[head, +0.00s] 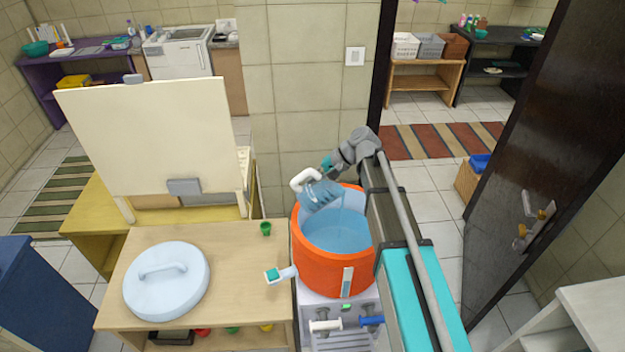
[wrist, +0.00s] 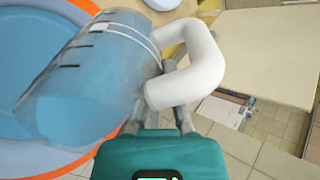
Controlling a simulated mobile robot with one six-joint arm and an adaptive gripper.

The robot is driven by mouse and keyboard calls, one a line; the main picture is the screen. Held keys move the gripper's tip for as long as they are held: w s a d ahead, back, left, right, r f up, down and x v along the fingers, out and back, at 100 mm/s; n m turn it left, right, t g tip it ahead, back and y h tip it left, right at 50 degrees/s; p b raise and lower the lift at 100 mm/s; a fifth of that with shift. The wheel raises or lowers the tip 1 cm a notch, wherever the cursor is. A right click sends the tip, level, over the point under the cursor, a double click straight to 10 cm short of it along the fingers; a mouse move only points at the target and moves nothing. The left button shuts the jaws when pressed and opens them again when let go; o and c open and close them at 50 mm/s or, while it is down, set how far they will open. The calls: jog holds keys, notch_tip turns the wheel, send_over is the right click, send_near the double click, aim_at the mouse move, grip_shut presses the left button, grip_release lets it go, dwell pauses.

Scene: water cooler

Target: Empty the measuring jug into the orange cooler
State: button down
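The orange cooler (head: 312,268) stands open on a white stand, with blue water (head: 335,235) inside. The clear measuring jug (head: 318,195), with a white handle, is over the cooler's opening, tilted steeply with its mouth toward the water. A thin pale streak below its mouth looks like water pouring. In the wrist view the jug (wrist: 90,75) lies slanted above the cooler's water, with dark marks on its side. My gripper (wrist: 162,118) has its grey fingers on the white handle (wrist: 195,65); the fingertips are partly hidden by the handle. Whether liquid remains inside is unclear.
A pale blue round lid (head: 180,300) lies on the wooden table (head: 235,300) left of the cooler. A small green cup (head: 265,228) and a teal-and-white tool (head: 280,274) are near the cooler. A cream panel (head: 150,130) stands behind the table; a dark door (head: 545,130) is right.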

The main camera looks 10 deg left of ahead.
jog(key=shift+w+d+g+y+b, duration=0.15)
jog(key=shift+d+g+y+b, duration=0.3)
jog(key=shift+y+b, duration=0.95)
dwell(6.6)
